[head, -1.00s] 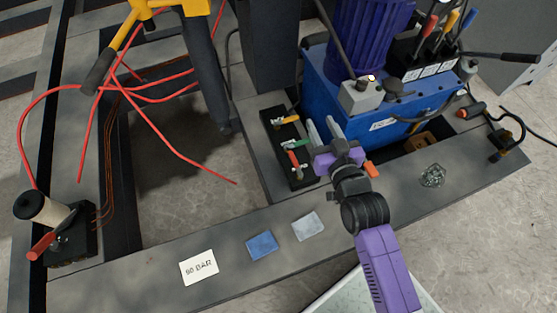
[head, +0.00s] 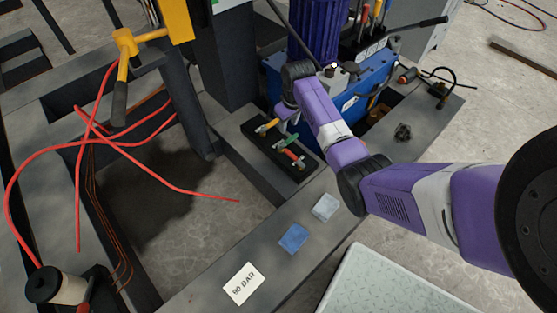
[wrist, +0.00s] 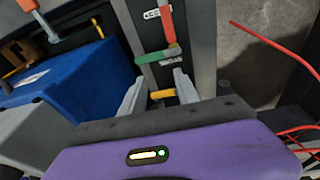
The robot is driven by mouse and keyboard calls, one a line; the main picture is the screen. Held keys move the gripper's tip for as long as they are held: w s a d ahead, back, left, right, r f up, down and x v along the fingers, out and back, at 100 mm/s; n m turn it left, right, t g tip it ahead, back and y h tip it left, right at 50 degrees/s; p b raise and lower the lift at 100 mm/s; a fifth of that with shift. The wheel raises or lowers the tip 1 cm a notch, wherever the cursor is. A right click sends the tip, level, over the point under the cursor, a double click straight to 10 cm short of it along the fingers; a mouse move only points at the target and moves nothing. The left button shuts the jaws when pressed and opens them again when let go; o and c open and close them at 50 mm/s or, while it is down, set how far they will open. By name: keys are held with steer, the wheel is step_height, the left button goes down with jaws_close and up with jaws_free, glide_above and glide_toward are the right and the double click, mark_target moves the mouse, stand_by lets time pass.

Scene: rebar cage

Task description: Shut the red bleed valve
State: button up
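The red bleed valve handle (head: 294,158) is on a dark valve block (head: 306,172), at the near end of a row with a green handle (head: 287,141) and a yellow handle (head: 267,126). In the wrist view the red handle (wrist: 167,24) lies along the block, while the green handle (wrist: 155,56) lies across it. My gripper (wrist: 159,76) is open, its fingers apart over the block. The yellow handle (wrist: 162,94) shows between the fingers, with no clear contact. The red handle is beyond the fingertips. In the head view my arm hides most of the gripper.
A blue pump unit (head: 372,83) stands just right of the block. Red hoses (head: 150,130) loop at left. Blue (head: 293,238) and grey (head: 325,207) cloths and a "90 BAR" card (head: 243,284) lie on the near beam. A pale patterned panel (head: 395,285) is in front.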

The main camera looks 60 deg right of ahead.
mark_target(291, 155)
steer(key=shift+g+y, duration=0.7)
steer(key=shift+g, duration=0.2)
steer(key=s+a, duration=0.1)
steer(key=s+a+f, duration=0.1)
steer(key=s+a, duration=0.1)
steer(key=shift+s+a+f, duration=0.3)
steer(key=shift+s+f, duration=0.1)
steer(key=shift+s+a+f, duration=0.1)
steer(key=shift+f, duration=0.15)
step_height(291, 155, down, 7)
steer(key=b, duration=0.3)
steer(key=shift+f, duration=0.1)
jaws_close()
